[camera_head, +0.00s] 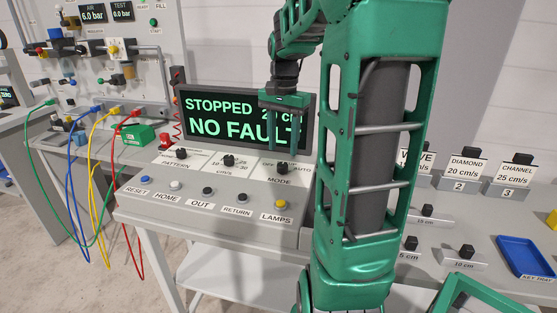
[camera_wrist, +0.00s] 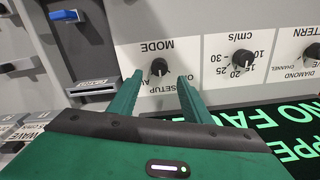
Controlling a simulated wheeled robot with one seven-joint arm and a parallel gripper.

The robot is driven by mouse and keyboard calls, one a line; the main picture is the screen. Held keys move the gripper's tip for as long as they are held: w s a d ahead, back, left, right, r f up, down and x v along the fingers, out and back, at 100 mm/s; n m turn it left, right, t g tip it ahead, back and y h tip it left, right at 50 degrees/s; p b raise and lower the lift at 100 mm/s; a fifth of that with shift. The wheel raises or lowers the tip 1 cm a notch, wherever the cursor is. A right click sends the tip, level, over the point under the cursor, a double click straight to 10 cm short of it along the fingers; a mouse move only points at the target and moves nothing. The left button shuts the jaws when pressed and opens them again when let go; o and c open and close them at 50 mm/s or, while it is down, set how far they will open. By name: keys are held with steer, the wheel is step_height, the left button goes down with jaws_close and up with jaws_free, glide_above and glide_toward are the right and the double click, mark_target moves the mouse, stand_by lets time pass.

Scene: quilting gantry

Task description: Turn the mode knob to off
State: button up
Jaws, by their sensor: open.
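The mode knob (camera_head: 283,167) is a small black knob on the sloped control panel, above the word MODE in the head view. In the wrist view the knob (camera_wrist: 158,67) appears upside down, with OFF, SETUP and AUTO labels partly hidden around it. I cannot tell for sure which label its pointer faces. My gripper (camera_head: 283,148) points down over the knob. In the wrist view its two green fingers (camera_wrist: 160,79) are apart, one on each side of the knob, with nothing between them. Whether they touch the knob is not clear.
A speed knob (camera_head: 229,160) and a pattern knob (camera_head: 181,153) stand left of the mode knob. Buttons, including a yellow lamps button (camera_head: 280,204), line the panel front. A display (camera_head: 215,118) behind reads STOPPED and NO FAULT. A blue key tray (camera_head: 523,255) lies at right.

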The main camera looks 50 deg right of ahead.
mark_target(282, 164)
steer(key=shift+a+f, duration=0.1)
steer(key=shift+f, duration=2.7)
steer(key=c, duration=1)
